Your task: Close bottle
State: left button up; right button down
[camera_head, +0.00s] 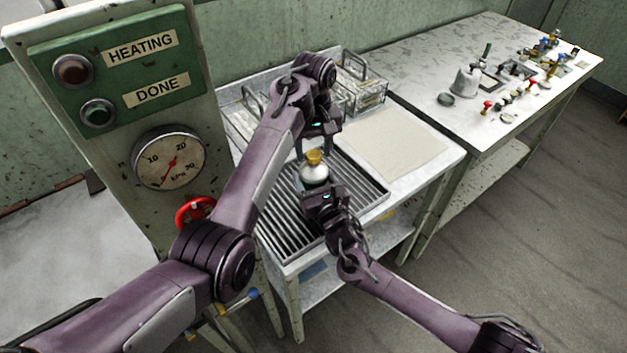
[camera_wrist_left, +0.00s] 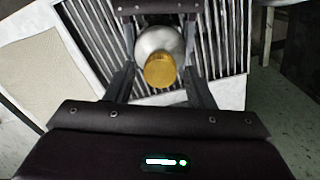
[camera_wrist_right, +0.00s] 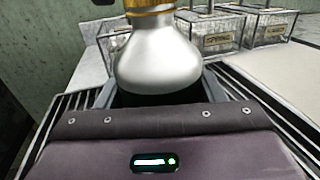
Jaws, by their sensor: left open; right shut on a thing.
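A silvery bottle (camera_head: 314,174) with a gold-brown cap on top (camera_head: 313,158) stands upright over the slatted rack. My right gripper (camera_head: 318,188) is shut on the bottle's body from the near side; the bottle fills the right wrist view (camera_wrist_right: 158,60). My left gripper (camera_head: 318,148) is above the bottle, coming from the far side, open. In the left wrist view its fingers (camera_wrist_left: 160,88) stand on either side of the cap (camera_wrist_left: 160,71), with gaps between them and it. Whether the cap is seated tightly cannot be told.
The slatted rack (camera_head: 283,226) lies on a white table, with a beige mat (camera_head: 395,146) to its right. Wire baskets (camera_head: 359,92) stand behind. A control panel with a gauge (camera_head: 169,158) and a red valve wheel (camera_head: 195,211) is at left. A second table (camera_head: 420,62) holds small items.

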pick_arm(q)
jog(key=shift+f, duration=0.1)
jog(key=c, duration=1)
jog(key=m, duration=0.3)
jog(key=o, duration=1.1)
jog(key=shift+c, duration=0.2)
jog(key=shift+r, duration=2.3)
jog(key=shift+c, duration=0.3)
